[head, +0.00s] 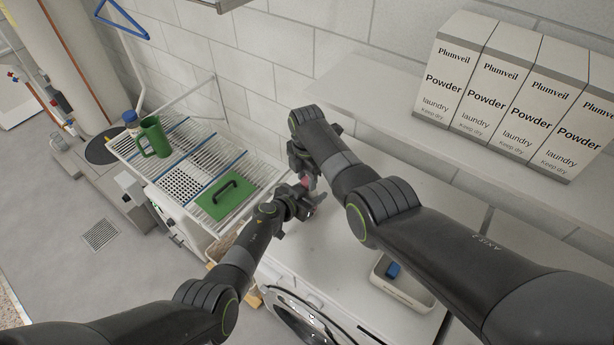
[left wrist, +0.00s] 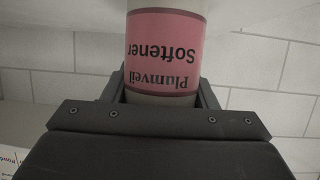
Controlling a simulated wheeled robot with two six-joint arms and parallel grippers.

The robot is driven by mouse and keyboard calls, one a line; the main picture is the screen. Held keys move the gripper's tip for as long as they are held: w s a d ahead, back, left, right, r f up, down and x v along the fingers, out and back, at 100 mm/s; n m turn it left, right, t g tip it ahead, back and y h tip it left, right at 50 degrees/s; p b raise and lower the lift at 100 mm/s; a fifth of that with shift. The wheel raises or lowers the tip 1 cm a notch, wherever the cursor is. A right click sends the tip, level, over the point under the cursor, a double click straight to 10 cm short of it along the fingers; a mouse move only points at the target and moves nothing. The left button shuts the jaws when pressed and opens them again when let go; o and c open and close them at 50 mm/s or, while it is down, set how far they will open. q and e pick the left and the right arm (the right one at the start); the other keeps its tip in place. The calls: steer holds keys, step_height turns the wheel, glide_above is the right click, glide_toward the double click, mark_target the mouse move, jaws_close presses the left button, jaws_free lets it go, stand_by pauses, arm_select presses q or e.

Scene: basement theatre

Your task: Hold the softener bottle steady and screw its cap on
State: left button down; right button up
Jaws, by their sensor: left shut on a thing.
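The softener bottle (left wrist: 165,55) has a pink label reading "Plumveil Softener", upside down in the left wrist view. The fingers of my left gripper (left wrist: 165,92) stand on both sides of it and are shut on it. In the head view, only a small pink patch of the bottle (head: 308,183) shows between the two grippers, above the white machine top. My left gripper (head: 313,200) is low there, and my right gripper (head: 302,163) is just above, over the bottle's upper end. The right arm hides its fingertips. The cap and bottle neck are hidden.
A white tray (head: 402,291) holding a blue object (head: 393,270) sits on the machine top at the right. Several powder boxes (head: 455,70) stand on the wall shelf. A drying rack at the left carries a green jug (head: 154,137) and a green handled board (head: 222,212).

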steer(key=o, duration=0.3)
steer(key=shift+o, duration=0.2)
steer(key=shift+r, duration=2.25)
steer(key=shift+c, duration=0.2)
steer(key=shift+r+n, duration=1.6)
steer(key=shift+r, duration=0.15)
